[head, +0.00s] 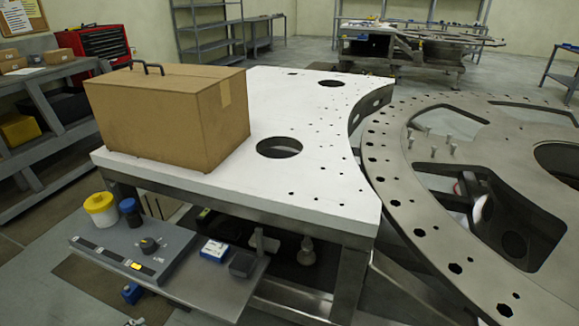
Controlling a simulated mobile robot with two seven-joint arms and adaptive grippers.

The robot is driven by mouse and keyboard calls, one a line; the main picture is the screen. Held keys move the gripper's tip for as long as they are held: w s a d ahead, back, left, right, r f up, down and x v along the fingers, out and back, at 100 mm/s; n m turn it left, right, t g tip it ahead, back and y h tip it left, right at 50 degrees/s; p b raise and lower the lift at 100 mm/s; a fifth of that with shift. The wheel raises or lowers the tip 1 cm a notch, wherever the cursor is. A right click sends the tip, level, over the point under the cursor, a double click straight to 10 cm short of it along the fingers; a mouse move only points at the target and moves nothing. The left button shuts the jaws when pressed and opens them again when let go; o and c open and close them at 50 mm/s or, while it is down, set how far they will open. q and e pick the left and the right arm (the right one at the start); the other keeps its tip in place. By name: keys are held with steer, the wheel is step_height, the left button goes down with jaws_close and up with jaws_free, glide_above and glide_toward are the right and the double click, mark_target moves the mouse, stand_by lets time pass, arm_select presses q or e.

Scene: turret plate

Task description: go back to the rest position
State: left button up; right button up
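Neither of my grippers is visible in the head view, and no arm shows. A cardboard box (170,120) with a dark handle on its top stands at the left of a white table plate (320,185). The large grey turret plate (400,175) lies at the right, with holes along its rim and wide cut-outs. Several small upright pins stand on it near one cut-out.
A lower side shelf (228,292) at the front carries a grey control box (133,245), a yellow-and-white tub (101,209) and small items. A shelf rack (40,125) stands at left, with a red tool chest (98,45) behind. The white plate's right part is clear.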

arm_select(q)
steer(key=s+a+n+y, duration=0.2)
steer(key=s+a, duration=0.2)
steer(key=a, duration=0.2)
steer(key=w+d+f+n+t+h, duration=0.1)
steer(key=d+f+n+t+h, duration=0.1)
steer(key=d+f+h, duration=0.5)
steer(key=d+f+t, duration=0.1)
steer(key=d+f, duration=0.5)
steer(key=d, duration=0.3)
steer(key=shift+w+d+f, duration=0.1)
